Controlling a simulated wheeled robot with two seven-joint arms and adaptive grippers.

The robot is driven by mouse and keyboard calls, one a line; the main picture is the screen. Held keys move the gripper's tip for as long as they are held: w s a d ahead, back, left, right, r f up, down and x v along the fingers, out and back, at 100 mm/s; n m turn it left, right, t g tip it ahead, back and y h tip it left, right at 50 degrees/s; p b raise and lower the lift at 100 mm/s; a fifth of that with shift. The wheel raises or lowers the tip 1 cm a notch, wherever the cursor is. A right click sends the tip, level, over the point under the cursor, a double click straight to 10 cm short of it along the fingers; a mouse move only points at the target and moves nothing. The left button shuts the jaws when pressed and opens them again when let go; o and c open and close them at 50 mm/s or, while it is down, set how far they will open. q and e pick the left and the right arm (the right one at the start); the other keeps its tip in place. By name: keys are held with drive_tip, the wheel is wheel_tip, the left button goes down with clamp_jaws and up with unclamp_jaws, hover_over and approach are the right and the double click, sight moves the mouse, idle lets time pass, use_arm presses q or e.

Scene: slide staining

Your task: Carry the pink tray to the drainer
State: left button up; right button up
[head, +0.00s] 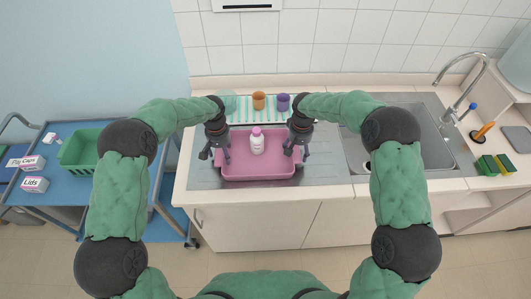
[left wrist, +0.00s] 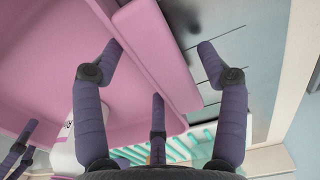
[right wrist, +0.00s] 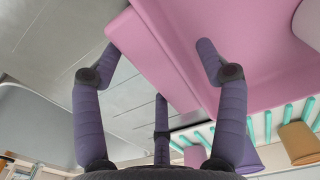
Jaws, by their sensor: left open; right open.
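The pink tray (head: 235,174) lies flat on the steel counter surface, with a white bottle with a pink cap (head: 257,143) upright in it. A white-and-teal slatted rack (head: 243,115), which looks like the drainer, is just behind the tray. My left gripper (head: 220,156) is open at the tray's left rim; in the left wrist view (left wrist: 160,50) its fingers are on either side of the rim. My right gripper (head: 296,152) is open at the right rim; in the right wrist view (right wrist: 158,48) its fingers straddle that rim too. Finger contact is unclear.
An orange cup (head: 259,100), a purple cup (head: 283,102) and a pale teal cup (head: 229,101) stand on the rack. A sink (head: 432,150) with a tap (head: 460,85) is to the right. A blue cart (head: 65,188) with a green basket (head: 82,150) is to the left.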

drive_tip(key=shift+r, duration=0.1)
use_arm(q)
wheel_tip(320, 180, up, 12)
use_arm(e)
wheel_tip(320, 180, up, 12)
idle(0.8)
idle(0.4)
